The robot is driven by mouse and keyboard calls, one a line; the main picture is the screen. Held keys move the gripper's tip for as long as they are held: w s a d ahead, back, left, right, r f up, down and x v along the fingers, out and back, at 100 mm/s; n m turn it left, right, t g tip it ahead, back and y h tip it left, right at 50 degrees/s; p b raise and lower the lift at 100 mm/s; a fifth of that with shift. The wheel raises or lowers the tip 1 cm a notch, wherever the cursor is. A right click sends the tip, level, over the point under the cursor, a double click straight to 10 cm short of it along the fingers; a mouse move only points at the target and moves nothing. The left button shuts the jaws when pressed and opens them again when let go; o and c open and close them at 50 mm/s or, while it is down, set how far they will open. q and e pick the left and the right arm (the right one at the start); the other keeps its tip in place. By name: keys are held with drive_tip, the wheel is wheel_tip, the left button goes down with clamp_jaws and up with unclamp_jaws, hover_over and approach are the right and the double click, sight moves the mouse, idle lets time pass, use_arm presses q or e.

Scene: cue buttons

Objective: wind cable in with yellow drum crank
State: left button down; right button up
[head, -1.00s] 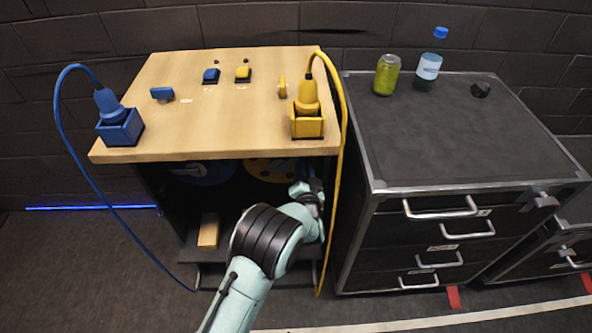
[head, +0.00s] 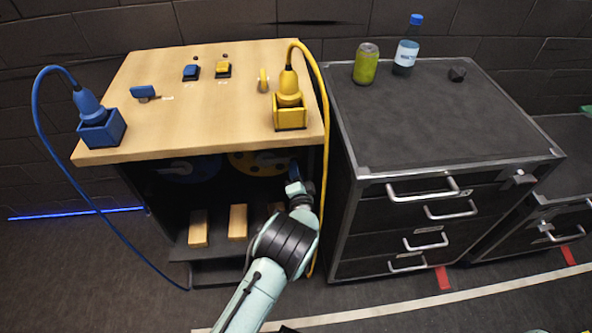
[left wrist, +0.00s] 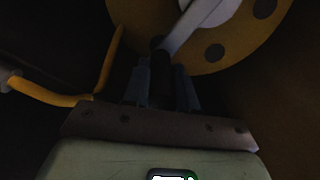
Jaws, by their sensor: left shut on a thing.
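The yellow drum (head: 250,163) sits in the dark space under the wooden tabletop, partly hidden by it. In the left wrist view the drum's yellow disc with dark holes (left wrist: 240,50) fills the upper right, and a grey crank arm (left wrist: 192,30) crosses it. My left gripper (left wrist: 162,82) is shut on the dark crank handle (left wrist: 160,60), with one finger on each side. In the head view this gripper (head: 294,178) is at the right of the opening and its fingertips are hard to make out. The yellow cable (head: 325,120) runs from a plug in the yellow socket box (head: 290,117) down the bench's right side.
A blue drum (head: 190,170) is left of the yellow one. Wooden blocks (head: 237,222) stand on the shelf below. A blue cable (head: 60,155) hangs at the left. A black drawer cabinet (head: 440,130) stands close on the right, carrying a can (head: 366,64) and a bottle (head: 405,58).

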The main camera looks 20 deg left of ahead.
use_arm(q)
drive_tip(key=shift+s+f, duration=0.15)
drive_tip(key=shift+f, duration=0.25)
drive_tip(key=c, duration=1.1)
unclamp_jaws()
drive_tip(key=shift+o, duration=1.1)
drive_tip(key=shift+r, duration=0.15)
drive_tip(key=p+v, duration=0.2)
drive_tip(key=v, duration=1.1)
use_arm(e)
drive_tip(key=shift+g, duration=0.5)
drive_tip(key=s+r, duration=0.1)
drive_tip(key=s+a, duration=0.1)
drive_tip(key=s+r, duration=0.1)
drive_tip(key=shift+s+a+r, duration=0.15)
drive_tip(key=shift+a+r, duration=0.1)
drive_tip(key=shift+r, duration=0.05)
use_arm(q)
drive_tip(key=shift+d, duration=0.1)
